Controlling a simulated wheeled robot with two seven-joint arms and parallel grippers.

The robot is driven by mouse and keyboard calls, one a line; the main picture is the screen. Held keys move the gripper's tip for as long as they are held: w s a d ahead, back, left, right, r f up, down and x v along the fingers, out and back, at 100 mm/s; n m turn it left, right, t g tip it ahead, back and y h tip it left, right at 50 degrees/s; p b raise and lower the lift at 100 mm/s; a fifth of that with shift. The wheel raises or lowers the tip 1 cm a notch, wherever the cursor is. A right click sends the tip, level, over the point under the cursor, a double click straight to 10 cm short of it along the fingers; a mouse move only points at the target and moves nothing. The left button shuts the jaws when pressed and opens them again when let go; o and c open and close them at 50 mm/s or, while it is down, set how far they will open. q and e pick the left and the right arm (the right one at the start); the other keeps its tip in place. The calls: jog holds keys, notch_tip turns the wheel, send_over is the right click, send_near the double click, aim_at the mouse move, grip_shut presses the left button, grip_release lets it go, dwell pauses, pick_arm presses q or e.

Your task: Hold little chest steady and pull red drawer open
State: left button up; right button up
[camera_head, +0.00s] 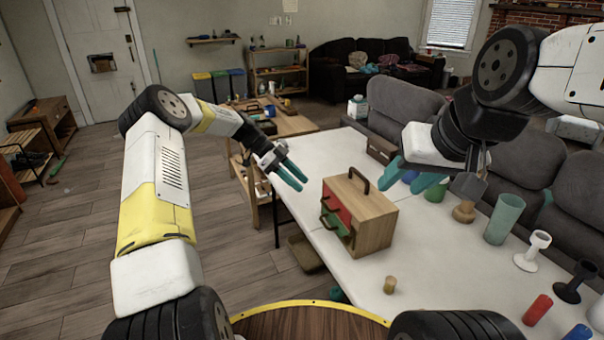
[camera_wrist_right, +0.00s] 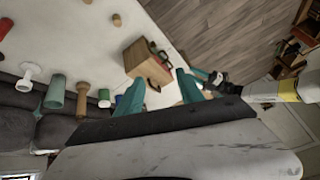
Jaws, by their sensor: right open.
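The little chest (camera_head: 376,224) is a light wooden box with a dark top handle, standing on the white table. The red drawer (camera_head: 342,202) is in its front, facing left, above a green drawer (camera_head: 335,224). Whether the red drawer is fully closed is hard to tell. My left gripper (camera_head: 296,174), with teal fingers, is open and empty, left of and above the drawer fronts. My right gripper (camera_head: 408,178) is open and empty, above and behind the chest on the right. In the right wrist view the chest (camera_wrist_right: 136,61) lies beyond its fingers (camera_wrist_right: 160,98). Neither gripper touches the chest.
A small tan cup (camera_head: 390,285) stands in front of the chest. To the right are a brown vase (camera_head: 464,212), a green cup (camera_head: 503,219), white (camera_head: 532,250) and black (camera_head: 575,281) goblets, and a red cylinder (camera_head: 537,309). Grey sofas (camera_head: 410,108) line the table's far side.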

jog(key=m+g+h, duration=0.2)
jog(key=m+g, duration=0.4)
jog(key=m, duration=3)
send_over(368, 182)
notch_tip(368, 182, down, 15)
jog(key=shift+r, duration=0.1)
pick_arm(q)
jog(key=shift+w+f, duration=0.15)
jog(key=shift+f, duration=0.15)
pick_arm(e)
jog(key=shift+f, duration=3.85)
